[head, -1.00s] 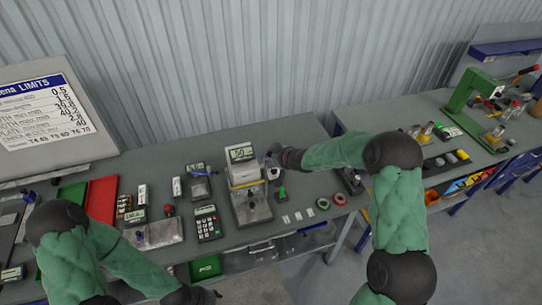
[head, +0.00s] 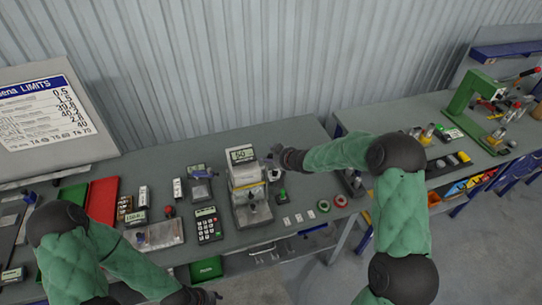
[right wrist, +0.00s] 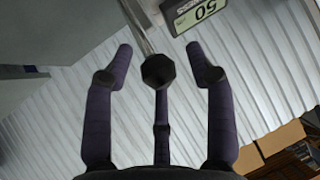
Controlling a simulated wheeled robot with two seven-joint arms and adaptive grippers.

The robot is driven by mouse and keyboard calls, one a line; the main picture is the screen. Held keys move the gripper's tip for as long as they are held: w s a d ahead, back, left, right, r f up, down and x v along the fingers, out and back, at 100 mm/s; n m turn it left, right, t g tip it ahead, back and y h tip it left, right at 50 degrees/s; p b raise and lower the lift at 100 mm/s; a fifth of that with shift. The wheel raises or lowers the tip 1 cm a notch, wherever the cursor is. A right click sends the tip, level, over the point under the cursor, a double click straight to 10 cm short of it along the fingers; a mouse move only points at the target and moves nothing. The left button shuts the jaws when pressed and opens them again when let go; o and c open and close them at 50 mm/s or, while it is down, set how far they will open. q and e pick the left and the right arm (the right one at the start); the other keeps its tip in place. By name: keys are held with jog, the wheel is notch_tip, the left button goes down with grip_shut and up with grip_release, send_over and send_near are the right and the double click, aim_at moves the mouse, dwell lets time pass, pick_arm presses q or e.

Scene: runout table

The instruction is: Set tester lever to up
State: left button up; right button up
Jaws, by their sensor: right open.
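The tester (head: 246,190) is a pale upright machine on the grey bench, with a display (head: 242,154) reading 50 on top. The display also shows at the top of the right wrist view (right wrist: 200,10). In that view the tester lever is a metal rod with a dark faceted knob (right wrist: 158,70). The knob appears between the spread fingers of my right gripper (right wrist: 162,65), with gaps on both sides. In the head view my right gripper (head: 276,156) is at the tester's right side, open; the lever is hard to make out there. My left gripper (head: 214,296) is low at the bench front, its fingers unclear.
A calculator (head: 208,224), a red tray (head: 102,200) and small instruments lie left of the tester. A green-based item (head: 281,194) and tape rolls (head: 324,205) lie to its right. A green press (head: 468,98) stands on the right bench. The corrugated wall (head: 220,70) rises behind.

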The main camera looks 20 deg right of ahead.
jog(key=v, duration=1.1)
jog(key=shift+r, duration=0.2)
jog(key=s+a+f+g+b, duration=0.1)
jog(key=s+a+f+b, duration=0.15)
jog(key=f, duration=0.35)
jog(key=s+a+f+m+b, duration=0.1)
jog(key=f+b, duration=0.2)
jog(key=f, duration=0.4)
jog(key=s+a+f+g+b, duration=0.1)
jog(key=s+f+b, duration=0.15)
jog(key=f, duration=0.35)
jog(key=s+a+f+m+g+b, duration=0.1)
jog(key=s+a+f+g+b, duration=0.1)
jog(key=s+f+b, duration=0.5)
jog(key=s+a+f+m+g+b, duration=0.1)
jog(key=s+a+f+g+b, duration=0.2)
jog(key=f, duration=1.6)
jog(key=s+a+f+m+g+b, duration=0.2)
jog(key=s+a+f+b, duration=0.2)
jog(key=s+f+b, duration=0.7)
jog(key=s+f, duration=0.2)
jog(key=s, duration=0.2)
jog(key=shift+s+a+f+g, duration=0.15)
jog(key=shift+s+f+g, duration=0.15)
jog(key=shift+f, duration=0.1)
